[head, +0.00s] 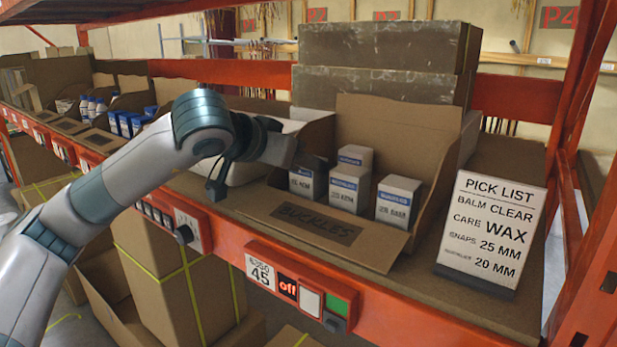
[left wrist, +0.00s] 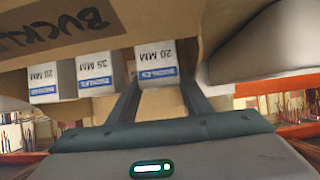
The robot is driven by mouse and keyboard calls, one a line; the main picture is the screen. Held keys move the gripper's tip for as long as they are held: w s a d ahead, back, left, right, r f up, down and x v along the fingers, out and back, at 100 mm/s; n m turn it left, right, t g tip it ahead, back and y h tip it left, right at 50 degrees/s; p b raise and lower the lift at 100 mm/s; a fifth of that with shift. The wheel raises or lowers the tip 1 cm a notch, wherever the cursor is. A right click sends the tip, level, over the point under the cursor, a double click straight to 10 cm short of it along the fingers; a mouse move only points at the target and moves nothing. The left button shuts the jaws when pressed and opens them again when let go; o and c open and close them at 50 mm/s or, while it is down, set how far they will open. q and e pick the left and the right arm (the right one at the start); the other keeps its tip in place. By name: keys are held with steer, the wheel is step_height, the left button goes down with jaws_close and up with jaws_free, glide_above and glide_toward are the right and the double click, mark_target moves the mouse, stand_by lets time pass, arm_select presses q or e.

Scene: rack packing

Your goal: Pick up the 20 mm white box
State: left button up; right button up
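The 20 mm white box (left wrist: 157,76), with a blue band on its label, is in the left wrist view, where the picture is upside down. It appears as the leftmost front box (head: 307,181) in the head view, standing in the cardboard buckles bin (head: 327,234). My left gripper (head: 293,154) reaches in from the left, above and beside this box. In the left wrist view its two fingers (left wrist: 160,92) are apart, one on each side of the box; whether they touch it is unclear. My right gripper is in neither view.
A pick list sign (head: 491,230) stands right of the bin. A white rounded bin (head: 248,172) is on the left.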

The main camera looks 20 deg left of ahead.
arm_select(q)
steer(key=shift+r, duration=0.1)
step_height(320, 180, up, 8)
steer(key=b, duration=0.3)
steer(key=shift+r, duration=0.95)
